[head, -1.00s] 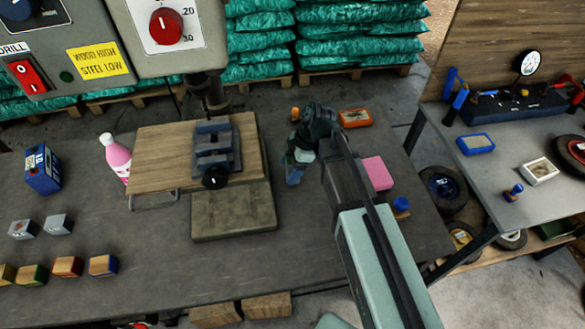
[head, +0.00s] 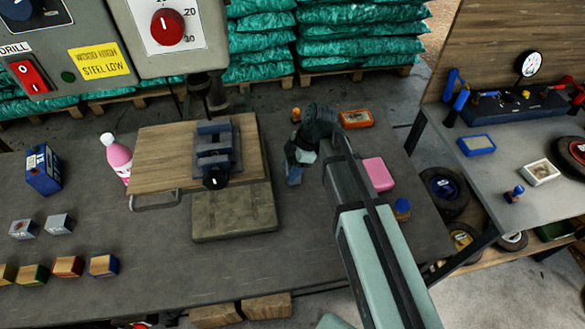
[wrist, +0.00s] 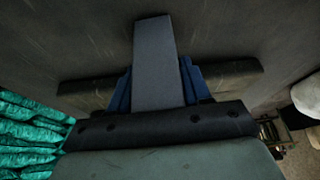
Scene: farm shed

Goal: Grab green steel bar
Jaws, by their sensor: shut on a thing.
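My gripper (head: 294,174) points down over the bench, right of the drill vise. It also shows in the wrist view (wrist: 157,85), with a grey plate-like part in front and blue parts at both sides. No bar that is plainly green steel shows. Two grey metal blocks (head: 40,226) with coloured sides I cannot read lie on the bench at left. A wood-topped block with green sides (head: 32,275) lies in the row before them.
The vise (head: 215,152) stands on a wooden board (head: 155,155) under the drill. A pink bottle (head: 117,157) and a blue box (head: 42,170) stand at left. A pink block (head: 378,174) and an orange tray (head: 356,118) lie near my arm.

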